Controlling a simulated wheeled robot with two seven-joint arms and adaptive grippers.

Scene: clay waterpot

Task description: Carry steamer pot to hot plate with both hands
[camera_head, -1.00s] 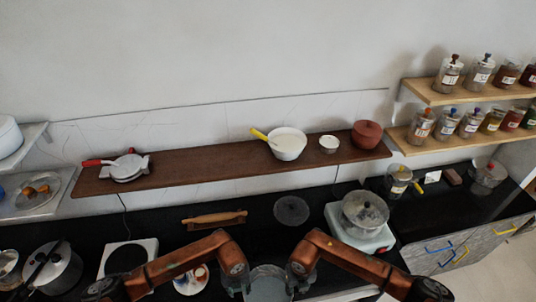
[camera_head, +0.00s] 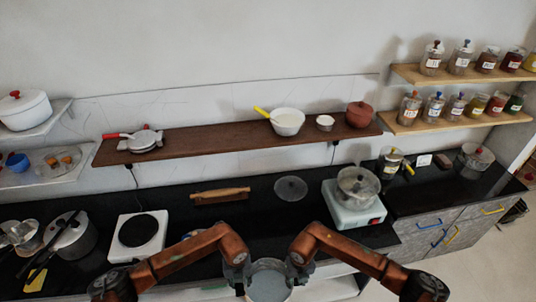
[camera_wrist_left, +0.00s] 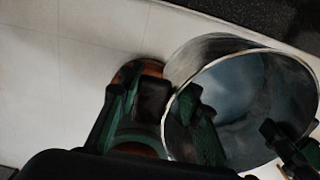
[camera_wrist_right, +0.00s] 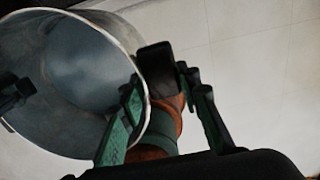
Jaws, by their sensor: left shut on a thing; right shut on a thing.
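The steamer pot (camera_head: 268,284) is a grey metal, open-topped, seemingly empty pot at the bottom middle of the head view, held between my two grippers. My left gripper (camera_head: 240,279) is shut at its left side, and my right gripper (camera_head: 298,271) at its right side. The wrist views show the pot rim (camera_wrist_left: 168,128) (camera_wrist_right: 138,65) beside green fingers and a dark block, probably a handle. The hot plate (camera_head: 154,251) is a white square unit with a bare black disc (camera_head: 143,230), on the black counter at the left, beyond my left arm.
A pale stove (camera_head: 345,218) with a red knob bears a lidded pot (camera_head: 357,187). A lid (camera_head: 291,188) and rolling pin (camera_head: 220,195) lie at the counter's back. A pot (camera_head: 72,238) stands left of the hot plate. A brown shelf (camera_head: 230,137) hangs above the counter.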

